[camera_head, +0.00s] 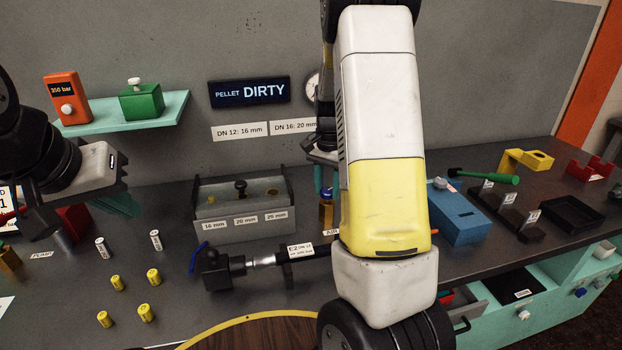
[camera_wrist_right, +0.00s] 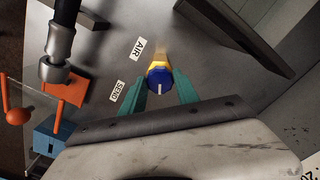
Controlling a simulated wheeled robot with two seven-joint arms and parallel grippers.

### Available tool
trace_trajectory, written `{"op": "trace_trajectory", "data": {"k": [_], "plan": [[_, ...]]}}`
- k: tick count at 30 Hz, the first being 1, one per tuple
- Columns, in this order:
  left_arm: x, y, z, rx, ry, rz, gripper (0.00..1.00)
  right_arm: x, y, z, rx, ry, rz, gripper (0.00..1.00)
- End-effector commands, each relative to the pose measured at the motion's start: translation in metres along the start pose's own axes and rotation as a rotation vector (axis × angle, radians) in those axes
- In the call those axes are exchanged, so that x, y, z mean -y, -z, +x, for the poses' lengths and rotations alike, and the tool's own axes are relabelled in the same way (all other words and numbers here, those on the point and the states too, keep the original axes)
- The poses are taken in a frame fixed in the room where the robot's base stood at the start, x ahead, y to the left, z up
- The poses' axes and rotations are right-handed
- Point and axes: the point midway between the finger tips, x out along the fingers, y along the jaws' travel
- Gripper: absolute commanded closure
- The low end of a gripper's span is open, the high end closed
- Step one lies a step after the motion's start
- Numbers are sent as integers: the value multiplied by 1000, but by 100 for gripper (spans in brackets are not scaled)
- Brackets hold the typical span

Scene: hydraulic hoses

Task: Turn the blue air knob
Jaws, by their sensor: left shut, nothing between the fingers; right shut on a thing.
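The blue air knob (camera_wrist_right: 159,80), with a white mark on its face, sits on a yellow-brass body beside the AIR label (camera_wrist_right: 138,48) in the right wrist view. The teal fingers of my right gripper (camera_wrist_right: 159,84) are on both sides of the knob, shut on it. In the head view the brass body (camera_head: 326,213) shows only partly beside my right arm, which hides most of that gripper. My left gripper (camera_head: 122,206) is at the left of the head view, shut and empty, over the bench and well away from the knob.
A grey pellet box (camera_head: 240,226) stands left of the knob. A black hose fitting (camera_head: 216,270) lies in front of it. Several yellow pellets (camera_head: 146,313) stand at the front left. A blue box (camera_head: 458,218) is right of my arm. The PELLET DIRTY sign (camera_head: 249,92) is on the wall.

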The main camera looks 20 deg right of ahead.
Motion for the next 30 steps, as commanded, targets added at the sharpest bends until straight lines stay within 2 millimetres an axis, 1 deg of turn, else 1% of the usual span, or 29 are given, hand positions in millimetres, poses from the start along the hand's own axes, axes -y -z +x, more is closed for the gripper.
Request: {"op": "trace_trajectory", "data": {"k": [6, 15, 21, 30], "plan": [[0, 0, 0, 0, 0, 0, 100, 1, 0, -1, -2, 2, 196, 100], [0, 0, 0, 0, 0, 0, 100, 1, 1, -1, -3, 3, 407, 100], [0, 0, 0, 0, 0, 0, 100, 1, 1, -1, -2, 3, 490, 100], [0, 0, 0, 0, 0, 0, 100, 1, 1, -1, -2, 3, 534, 100]]}}
